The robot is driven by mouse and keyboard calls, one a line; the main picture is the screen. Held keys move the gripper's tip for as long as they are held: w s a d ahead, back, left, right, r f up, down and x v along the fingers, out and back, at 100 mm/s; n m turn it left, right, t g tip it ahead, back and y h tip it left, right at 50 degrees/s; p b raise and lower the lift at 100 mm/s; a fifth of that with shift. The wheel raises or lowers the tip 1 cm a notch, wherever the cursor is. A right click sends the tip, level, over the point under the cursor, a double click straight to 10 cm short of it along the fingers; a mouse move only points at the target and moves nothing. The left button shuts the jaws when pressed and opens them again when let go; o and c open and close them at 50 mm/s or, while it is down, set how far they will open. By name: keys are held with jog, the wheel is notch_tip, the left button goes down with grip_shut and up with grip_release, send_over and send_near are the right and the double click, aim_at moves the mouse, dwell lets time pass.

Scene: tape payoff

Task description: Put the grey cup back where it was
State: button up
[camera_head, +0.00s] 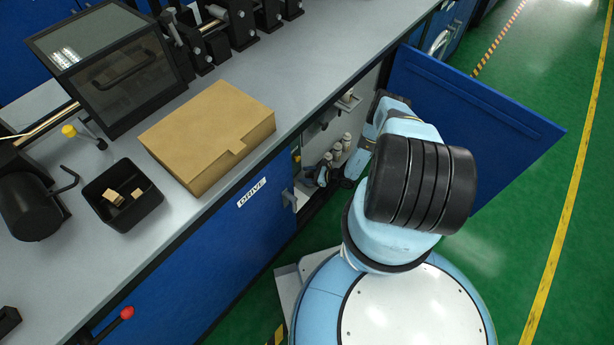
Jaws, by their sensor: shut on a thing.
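My gripper (323,175) is small and dark in this view, inside the open drive cabinet, low in its opening. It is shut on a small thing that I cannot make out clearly. My arm reaches into the cabinet from the right and hides part of the inside. Several small pale grey, cup-like pieces (337,152) stand in a row in the cabinet, just above and beside my gripper. I cannot tell from this view which piece is the grey cup, or whether it is in my gripper.
The blue cabinet door (470,125) stands wide open on the right. The cabinet's front edge and a blue panel with a DRIVE label (252,192) lie left of my gripper. A cardboard box (208,135) and a black bin (122,195) sit on the bench. Green floor is free at right.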

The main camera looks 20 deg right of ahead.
jog(key=shift+f, duration=0.35)
jog(key=o, duration=1.2)
jog(key=shift+o, duration=0.2)
jog(key=v, duration=1.2)
